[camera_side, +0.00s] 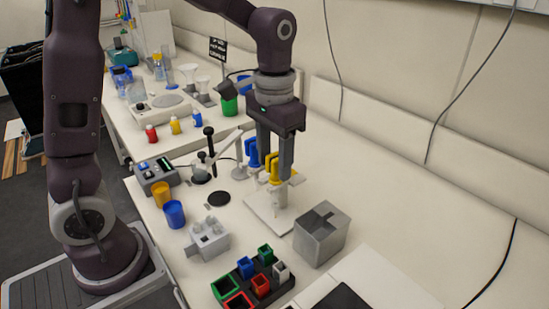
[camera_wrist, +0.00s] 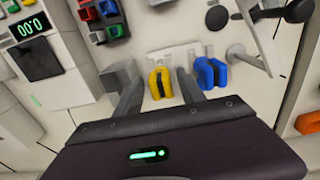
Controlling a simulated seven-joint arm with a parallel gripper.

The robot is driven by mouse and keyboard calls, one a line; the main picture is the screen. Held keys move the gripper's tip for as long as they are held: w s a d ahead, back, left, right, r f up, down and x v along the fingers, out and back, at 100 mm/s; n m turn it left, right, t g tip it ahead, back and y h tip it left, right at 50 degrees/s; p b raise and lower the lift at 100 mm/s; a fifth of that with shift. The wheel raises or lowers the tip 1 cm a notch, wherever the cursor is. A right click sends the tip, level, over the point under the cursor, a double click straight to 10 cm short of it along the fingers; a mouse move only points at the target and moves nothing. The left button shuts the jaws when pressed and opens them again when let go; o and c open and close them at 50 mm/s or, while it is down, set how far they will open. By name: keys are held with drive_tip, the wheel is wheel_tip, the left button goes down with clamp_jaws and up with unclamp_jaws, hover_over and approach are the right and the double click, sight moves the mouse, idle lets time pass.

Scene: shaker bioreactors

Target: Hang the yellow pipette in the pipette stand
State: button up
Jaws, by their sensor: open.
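The yellow pipette (camera_side: 274,167) is upright at the white pipette stand (camera_side: 262,208), beside the blue pipette (camera_side: 253,153). In the wrist view the yellow pipette (camera_wrist: 160,84) shows against the stand's notched rail (camera_wrist: 172,56), with the blue pipette (camera_wrist: 208,74) to its right. My gripper (camera_side: 275,171) is open and points down, with one finger on each side of the yellow pipette's handle. In the wrist view my gripper (camera_wrist: 158,80) shows gaps beside the yellow handle. The fingers partly hide the handle and rail, so the exact seating in the slot is hard to see.
A grey metal box (camera_side: 321,234) stands right of the stand. A dark rack of coloured holders (camera_side: 252,280) and a grey tube block (camera_side: 209,240) are in front. Yellow (camera_side: 161,194) and blue (camera_side: 174,214) cups stand left.

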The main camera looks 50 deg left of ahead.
drive_tip(key=shift+r, duration=3.55)
drive_tip(key=s+t, duration=0.5)
drive_tip(key=s, duration=1.2)
drive_tip(key=shift+s+f+t, duration=0.15)
drive_tip(key=shift+s+t, duration=0.15)
drive_tip(key=shift+s, duration=0.05)
drive_tip(key=shift+a, duration=0.1)
